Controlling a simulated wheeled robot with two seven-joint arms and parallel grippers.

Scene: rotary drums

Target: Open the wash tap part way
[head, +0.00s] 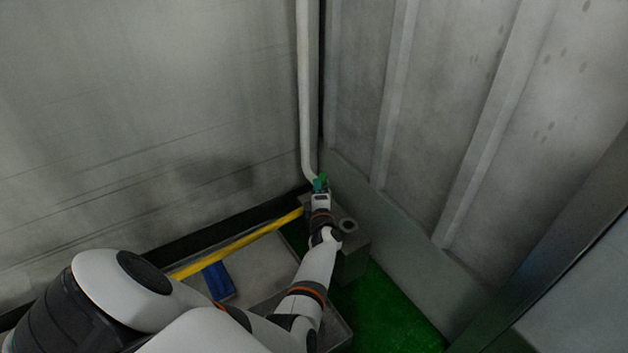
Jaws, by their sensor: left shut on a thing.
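The wash tap (317,181) shows as a small green piece at the lower end of a white pipe (304,90) in the corner. My left arm reaches from the lower left to it. My left gripper (320,188) is shut on the green tap. The gripper hides much of the tap, and I cannot tell how far it is turned. My right gripper is out of the picture.
A grey block (354,258) with a round hole on top stands beside my left wrist. A yellow bar (235,244) and a blue object (219,281) lie to the left. The green floor (395,310) is bare at the lower right. Grey walls close the corner.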

